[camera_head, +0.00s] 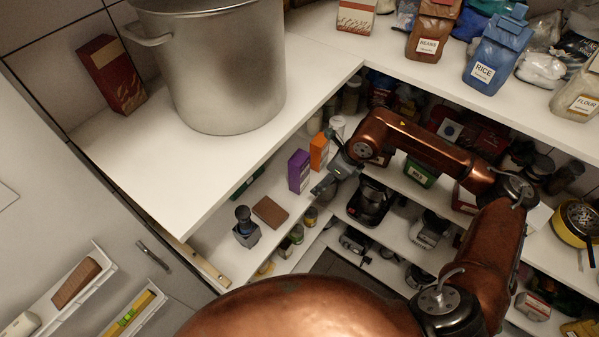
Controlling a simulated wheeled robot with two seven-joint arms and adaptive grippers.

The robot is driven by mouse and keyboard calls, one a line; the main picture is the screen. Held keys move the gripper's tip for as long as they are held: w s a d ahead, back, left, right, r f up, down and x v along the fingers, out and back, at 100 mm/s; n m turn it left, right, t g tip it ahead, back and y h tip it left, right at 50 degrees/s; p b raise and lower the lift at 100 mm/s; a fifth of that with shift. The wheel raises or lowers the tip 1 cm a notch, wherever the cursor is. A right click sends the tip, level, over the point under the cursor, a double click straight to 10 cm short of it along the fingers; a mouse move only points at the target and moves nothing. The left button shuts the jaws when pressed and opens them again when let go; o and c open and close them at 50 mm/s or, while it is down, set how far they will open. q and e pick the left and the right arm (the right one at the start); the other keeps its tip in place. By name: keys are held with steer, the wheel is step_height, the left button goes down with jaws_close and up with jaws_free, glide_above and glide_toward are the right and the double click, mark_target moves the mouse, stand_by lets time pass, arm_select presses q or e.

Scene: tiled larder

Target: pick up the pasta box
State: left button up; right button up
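No box carries a readable pasta label, so I cannot tell which one is the pasta box. A purple box (299,171) and an orange box (319,152) stand upright side by side on the shelf below the counter, left of the corner. A dark red box (112,75) stands on the counter at the upper left. My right gripper (325,187) is at the end of the copper arm coming from the right, just right of the purple box and below the orange one. Its fingers are small and dark, and contact is unclear. My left gripper is out of view.
Bags, including rice (490,60), line the upper right shelf. Crowded shelves surround my arm.

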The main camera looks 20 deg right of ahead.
mark_target(305, 173)
steer(key=w+a+p, duration=0.1)
steer(key=w+a, duration=0.1)
steer(key=w+a+p, duration=0.1)
steer(key=w+a, duration=0.1)
steer(key=shift+w+a, duration=0.1)
steer(key=shift+w, duration=0.2)
steer(key=w+a+p, duration=0.2)
steer(key=w+a, duration=0.1)
steer(key=shift+w+a+f+p, duration=0.1)
steer(key=shift+w+a+p, duration=0.15)
steer(key=shift+w+p, duration=0.15)
steer(key=shift+d+f, duration=0.1)
steer(key=shift+f, duration=0.35)
steer(key=shift+c, duration=0.4)
steer(key=shift+w, duration=0.1)
steer(key=c, duration=1.4)
steer(key=shift+r, duration=0.15)
